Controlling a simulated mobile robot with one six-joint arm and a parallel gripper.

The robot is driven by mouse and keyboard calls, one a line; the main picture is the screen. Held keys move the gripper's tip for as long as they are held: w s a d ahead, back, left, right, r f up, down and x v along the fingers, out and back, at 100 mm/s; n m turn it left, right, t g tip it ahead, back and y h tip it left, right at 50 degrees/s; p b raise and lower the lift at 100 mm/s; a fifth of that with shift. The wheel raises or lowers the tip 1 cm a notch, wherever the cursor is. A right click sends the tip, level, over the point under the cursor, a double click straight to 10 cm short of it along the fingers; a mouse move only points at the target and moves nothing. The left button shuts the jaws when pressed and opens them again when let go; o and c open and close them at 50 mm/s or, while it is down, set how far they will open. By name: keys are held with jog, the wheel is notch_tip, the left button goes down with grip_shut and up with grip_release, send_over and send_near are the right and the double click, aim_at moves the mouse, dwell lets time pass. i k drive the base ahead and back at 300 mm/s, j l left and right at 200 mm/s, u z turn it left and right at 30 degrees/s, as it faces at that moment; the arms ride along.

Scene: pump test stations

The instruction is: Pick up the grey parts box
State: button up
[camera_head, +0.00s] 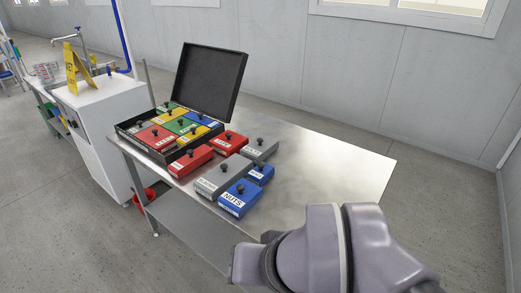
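Two grey parts boxes with black knobs show on the metal table (335,180). One grey box (262,151) lies at the back right of the loose boxes. The other grey box (208,184), with a white label, lies at the front between a red box and a blue box. I cannot tell from the picture which one the task means. My arm's links fill the lower right, in front of the table's near edge. My gripper itself cannot be made out.
Red boxes (190,160) and blue boxes (238,198) lie close around the grey ones. An open black case (210,82) holds several coloured boxes behind them. The table's right side is bare. A white cabinet (95,125) stands left, with a red bucket (145,195) nearby.

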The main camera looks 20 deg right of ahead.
aim_at(215, 182)
jog(key=i+j+z, duration=0.45)
jog(key=i+j, duration=0.25)
jog(key=i+j+z, duration=0.2)
jog(key=j, duration=0.25)
jog(key=i+j+z, duration=0.2)
jog(key=i+j, duration=0.2)
jog(key=j, duration=0.1)
